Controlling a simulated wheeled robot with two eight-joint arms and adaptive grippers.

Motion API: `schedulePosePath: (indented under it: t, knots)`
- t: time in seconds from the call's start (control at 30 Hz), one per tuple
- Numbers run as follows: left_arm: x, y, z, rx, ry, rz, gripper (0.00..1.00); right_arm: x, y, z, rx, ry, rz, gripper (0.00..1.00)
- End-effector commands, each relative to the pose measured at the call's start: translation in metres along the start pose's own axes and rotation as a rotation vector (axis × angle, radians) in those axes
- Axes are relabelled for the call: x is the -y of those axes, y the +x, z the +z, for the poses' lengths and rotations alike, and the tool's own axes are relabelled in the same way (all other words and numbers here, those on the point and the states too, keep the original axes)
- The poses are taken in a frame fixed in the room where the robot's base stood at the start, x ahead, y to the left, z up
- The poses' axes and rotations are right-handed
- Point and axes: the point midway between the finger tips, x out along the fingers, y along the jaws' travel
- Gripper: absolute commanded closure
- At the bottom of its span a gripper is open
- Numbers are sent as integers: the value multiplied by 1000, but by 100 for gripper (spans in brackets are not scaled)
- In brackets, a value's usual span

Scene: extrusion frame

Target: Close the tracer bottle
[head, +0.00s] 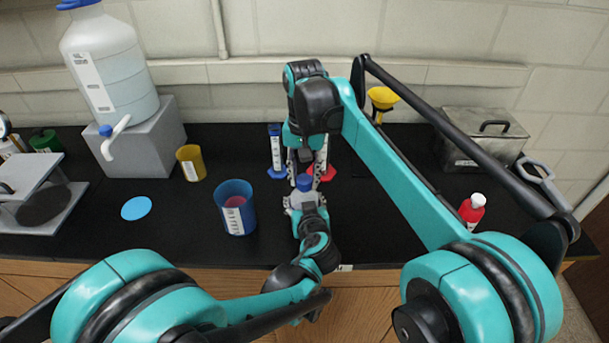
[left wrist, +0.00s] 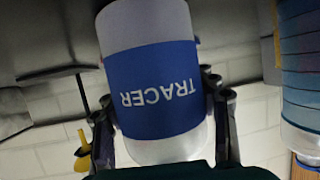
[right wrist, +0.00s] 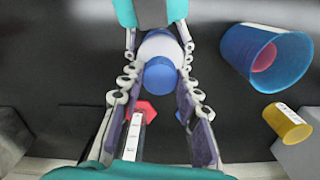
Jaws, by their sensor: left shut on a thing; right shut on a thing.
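The tracer bottle (left wrist: 155,85) is white with a blue TRACER label and fills the left wrist view, where the lettering appears upside down. My left gripper (head: 307,205) is shut around the bottle's body, above the front part of the bench. A blue cap (right wrist: 160,75) sits over the bottle's white shoulder in the right wrist view and also shows in the head view (head: 304,182). My right gripper (right wrist: 159,62) reaches down from above and is shut on the cap. The cap lines up with the bottle top; whether its threads are seated is hidden.
A blue cup (head: 233,212) with something pink inside stands left of the grippers, with a yellow cup (head: 190,166) and blue disc (head: 136,208) farther left. Blue-footed (head: 276,150) and red-footed (head: 321,168) cylinders stand behind. A red bottle (head: 471,210) and metal box (head: 470,150) are right.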

Motion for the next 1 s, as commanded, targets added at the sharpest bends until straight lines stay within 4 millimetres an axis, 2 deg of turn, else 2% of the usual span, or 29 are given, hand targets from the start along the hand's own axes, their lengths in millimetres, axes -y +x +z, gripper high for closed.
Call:
schedulePosePath:
  t: [0.3,0.43,0.57,0.6,0.67,1.0]
  knots:
    - [0,0,0,0,-1,0,100,0,1,0,0,770,0,100]
    - [0,0,0,0,-1,0,100,0,1,0,0,1000,0,100]
    - [0,0,0,0,-1,0,100,0,1,0,0,985,0,100]
    - [0,0,0,0,-1,0,100,0,1,0,0,985,0,63]
    - [0,0,0,0,-1,0,100,0,1,0,0,984,0,47]
    - [0,0,0,0,-1,0,100,0,-2,0,0,982,0,47]
